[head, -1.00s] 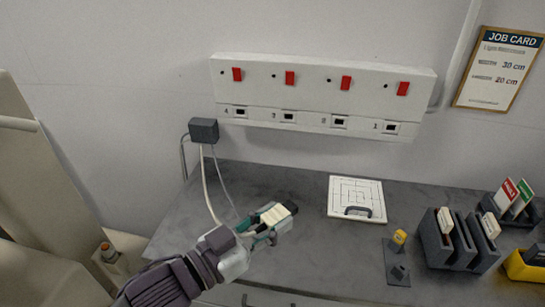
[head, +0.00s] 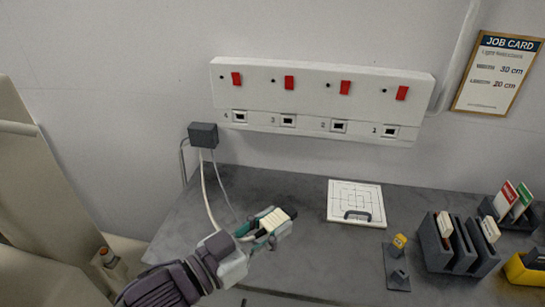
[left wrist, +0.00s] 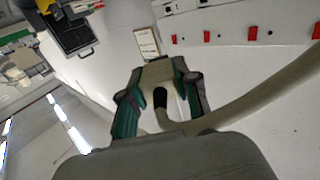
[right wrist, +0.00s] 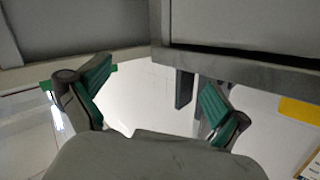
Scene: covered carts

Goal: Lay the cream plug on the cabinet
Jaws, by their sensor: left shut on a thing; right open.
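The cream plug (head: 274,219) is between the fingers of my left gripper (head: 277,225), which is shut on it. In the left wrist view the plug (left wrist: 157,72) sits between the green-padded fingers, with its cream cable (left wrist: 255,85) running off to the right. My left gripper is over the grey top of the cabinet (head: 310,265), left of the white board; the head view does not clearly show whether the plug touches the top. My right gripper (right wrist: 155,85) is open and empty beside grey panels and an edge, and is out of the head view.
A socket strip (head: 320,105) with red switches is on the wall. A dark adapter box (head: 203,135) with hanging cables is at its left. A white board (head: 356,202), a small stand with a yellow top (head: 398,242) and grey card holders (head: 457,255) occupy the right. The middle top is clear.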

